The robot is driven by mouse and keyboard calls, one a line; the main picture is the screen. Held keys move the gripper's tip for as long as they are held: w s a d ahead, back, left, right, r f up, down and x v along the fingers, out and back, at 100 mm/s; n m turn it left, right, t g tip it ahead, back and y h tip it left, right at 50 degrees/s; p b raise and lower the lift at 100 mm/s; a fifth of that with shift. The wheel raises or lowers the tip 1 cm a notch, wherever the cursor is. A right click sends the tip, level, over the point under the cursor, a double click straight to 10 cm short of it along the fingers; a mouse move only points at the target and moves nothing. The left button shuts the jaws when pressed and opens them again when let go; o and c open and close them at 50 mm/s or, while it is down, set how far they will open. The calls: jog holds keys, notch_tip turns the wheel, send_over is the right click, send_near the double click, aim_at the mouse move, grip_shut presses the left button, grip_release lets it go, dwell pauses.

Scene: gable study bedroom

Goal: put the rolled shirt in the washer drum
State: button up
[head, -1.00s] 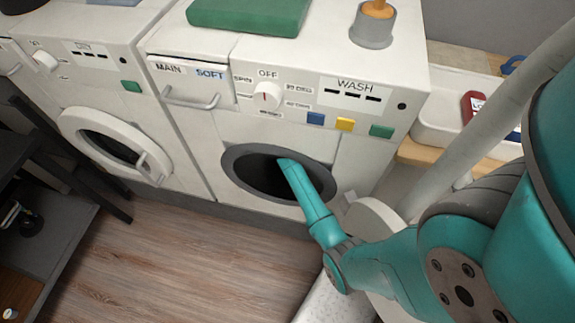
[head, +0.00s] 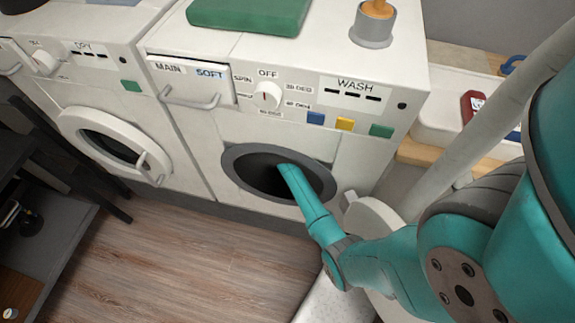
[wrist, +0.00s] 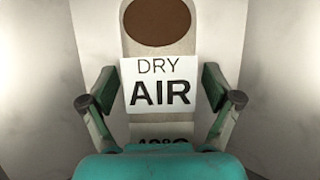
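The washer drum (head: 262,172) is the dark round opening, door swung open, in the right-hand machine marked WASH. My arm reaches into it, so the head view hides my gripper. In the wrist view my gripper (wrist: 163,118) has its two fingers spread wide, with a gap on each side. Between and beyond them is a pale, long thing with a brown oval (wrist: 157,20) and a white label (wrist: 160,84) reading DRY AIR; it looks like the rolled shirt. Pale curved walls surround it. I cannot tell exactly how it rests.
The washer door (head: 372,215) stands open beside my arm. A second machine (head: 60,75) with a round door is on the left. A green folded item (head: 250,14) and a grey cup (head: 373,28) stand on the washer. The wooden floor (head: 170,265) in front is clear.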

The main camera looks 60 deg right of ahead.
jog(key=shift+a+r, duration=0.1)
jog(key=shift+r, duration=0.35)
jog(key=v, duration=0.2)
jog(key=shift+s+a+r, duration=0.1)
jog(key=shift+a+r, duration=0.05)
jog(key=shift+r, duration=0.15)
jog(key=s+a, duration=0.1)
jog(key=a, duration=0.2)
jog(key=s+a, duration=0.1)
jog(key=a, duration=0.3)
jog(key=s+a, duration=0.2)
jog(key=a, duration=0.2)
jog(key=shift+a, duration=0.1)
jog(key=shift+f, duration=0.1)
